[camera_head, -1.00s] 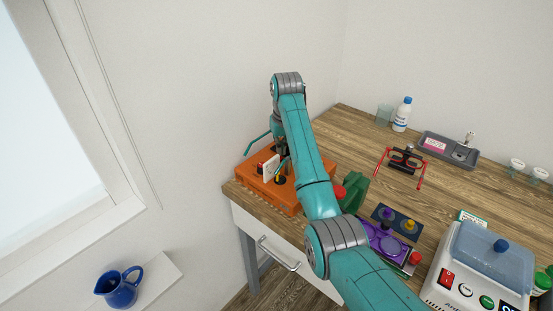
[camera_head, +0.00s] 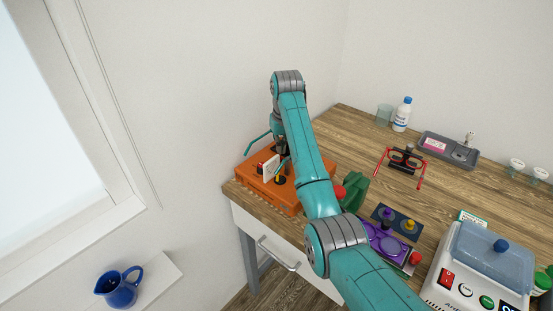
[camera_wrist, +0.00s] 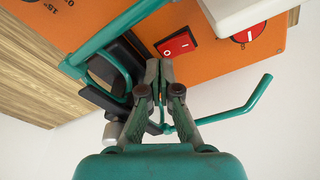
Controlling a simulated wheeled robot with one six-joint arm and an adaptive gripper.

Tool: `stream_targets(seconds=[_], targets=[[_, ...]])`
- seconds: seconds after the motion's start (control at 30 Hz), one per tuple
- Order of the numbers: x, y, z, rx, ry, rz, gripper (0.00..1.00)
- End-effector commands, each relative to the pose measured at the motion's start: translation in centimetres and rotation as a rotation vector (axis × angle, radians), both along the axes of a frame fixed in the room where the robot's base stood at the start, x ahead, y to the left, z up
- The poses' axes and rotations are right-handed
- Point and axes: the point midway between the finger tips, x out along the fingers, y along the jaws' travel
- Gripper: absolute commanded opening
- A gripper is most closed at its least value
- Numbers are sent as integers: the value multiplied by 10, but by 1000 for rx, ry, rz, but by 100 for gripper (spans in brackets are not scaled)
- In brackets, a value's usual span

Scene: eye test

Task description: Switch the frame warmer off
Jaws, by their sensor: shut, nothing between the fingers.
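An orange box (camera_head: 313,192) stands at the table's left corner, partly behind my arm. In the wrist view its orange face (camera_wrist: 210,62) carries a red rocker switch (camera_wrist: 176,44) and a round red dial (camera_wrist: 248,34). No label naming the frame warmer is readable. My gripper (camera_wrist: 160,66) is shut and empty, its fingertips close to the near edge of the red switch. I cannot tell whether they touch it, or which side of the rocker is pressed. In the head view the gripper is mostly hidden at the box.
A white plate (camera_wrist: 235,12) juts out beside the switch, and a teal rod (camera_wrist: 240,105) sticks out nearby. A white machine (camera_head: 460,275) with its own red switch stands at right. Red glasses (camera_head: 405,160) and a grey tray (camera_head: 432,152) lie behind. The wall is close at left.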

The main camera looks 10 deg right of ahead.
Motion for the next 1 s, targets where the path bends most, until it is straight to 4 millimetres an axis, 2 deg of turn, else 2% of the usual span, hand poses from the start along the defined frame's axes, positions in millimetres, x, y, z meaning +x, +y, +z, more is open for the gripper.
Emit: stream_targets(seconds=[0.7, 1.0], targets=[[0, 0, 50, 0, -2, 0, 0], [0, 0, 56, 0, 0, 0, 0]])
